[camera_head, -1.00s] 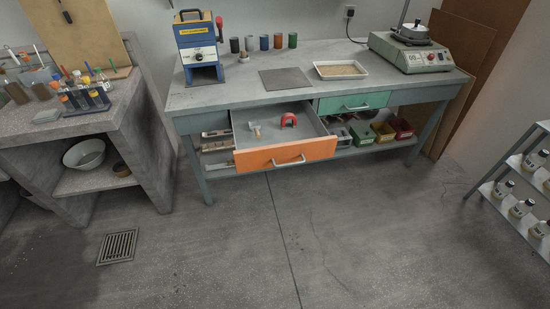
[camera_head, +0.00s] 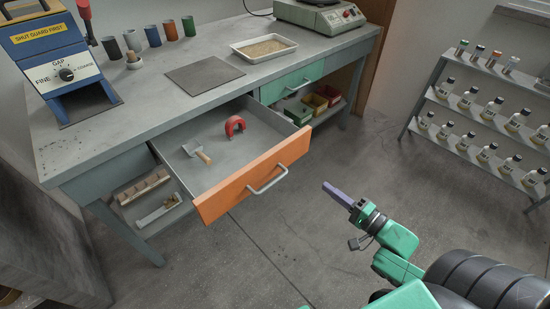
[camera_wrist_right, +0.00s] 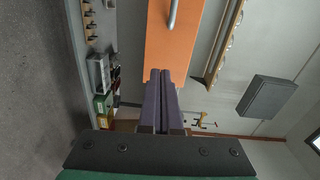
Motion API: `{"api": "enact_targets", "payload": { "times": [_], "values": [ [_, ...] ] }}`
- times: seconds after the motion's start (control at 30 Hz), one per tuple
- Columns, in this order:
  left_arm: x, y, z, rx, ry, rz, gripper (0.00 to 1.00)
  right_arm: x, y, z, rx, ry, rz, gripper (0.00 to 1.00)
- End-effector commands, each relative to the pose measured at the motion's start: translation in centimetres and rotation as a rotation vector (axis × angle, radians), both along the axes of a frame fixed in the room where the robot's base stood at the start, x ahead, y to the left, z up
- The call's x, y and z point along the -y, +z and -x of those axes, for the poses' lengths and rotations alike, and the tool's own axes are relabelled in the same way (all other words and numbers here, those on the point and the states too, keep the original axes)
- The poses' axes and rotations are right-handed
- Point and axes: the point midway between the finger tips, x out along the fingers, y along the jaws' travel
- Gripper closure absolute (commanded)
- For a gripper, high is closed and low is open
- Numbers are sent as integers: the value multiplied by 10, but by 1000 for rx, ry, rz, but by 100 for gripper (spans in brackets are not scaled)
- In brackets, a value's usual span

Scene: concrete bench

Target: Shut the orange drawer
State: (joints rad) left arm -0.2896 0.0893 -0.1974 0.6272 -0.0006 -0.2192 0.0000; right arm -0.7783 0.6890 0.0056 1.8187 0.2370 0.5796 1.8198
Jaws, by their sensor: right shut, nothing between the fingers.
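The orange drawer (camera_head: 252,182) stands pulled out from the bench in the head view, with a metal bar handle (camera_head: 268,180) on its front. Inside it lie a red horseshoe magnet (camera_head: 235,125) and a small scoop-like tool with a wooden handle (camera_head: 197,151). My right gripper (camera_head: 326,186) is shut and empty, to the right of the drawer front and apart from it in the head view. In the right wrist view the shut fingers (camera_wrist_right: 160,76) appear just below the orange front (camera_wrist_right: 172,45) and its handle (camera_wrist_right: 172,14). My left gripper is not in view.
A green drawer (camera_head: 292,82) sits shut beside the orange one. The bench top (camera_head: 130,110) carries a blue machine (camera_head: 55,50), several cups, a grey plate (camera_head: 205,73) and a tray of grains (camera_head: 264,47). A bottle rack (camera_head: 470,145) stands right. Floor between is clear.

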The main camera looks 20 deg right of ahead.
Motion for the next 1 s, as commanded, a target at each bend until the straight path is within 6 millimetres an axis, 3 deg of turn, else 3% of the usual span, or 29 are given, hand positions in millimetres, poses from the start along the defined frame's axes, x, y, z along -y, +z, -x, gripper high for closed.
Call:
{"api": "enact_targets", "payload": {
  "times": [0.17,0.33,0.7,1.0],
  "values": [
    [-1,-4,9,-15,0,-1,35,-9,9,-11,12,16,-45,100],
    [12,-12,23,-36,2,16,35,-21,7,-42,14,15,-41,100],
    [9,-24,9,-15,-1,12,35,-49,6,-114,12,14,-39,100],
    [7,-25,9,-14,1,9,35,-57,6,-131,7,14,-39,100]
  ]
}}
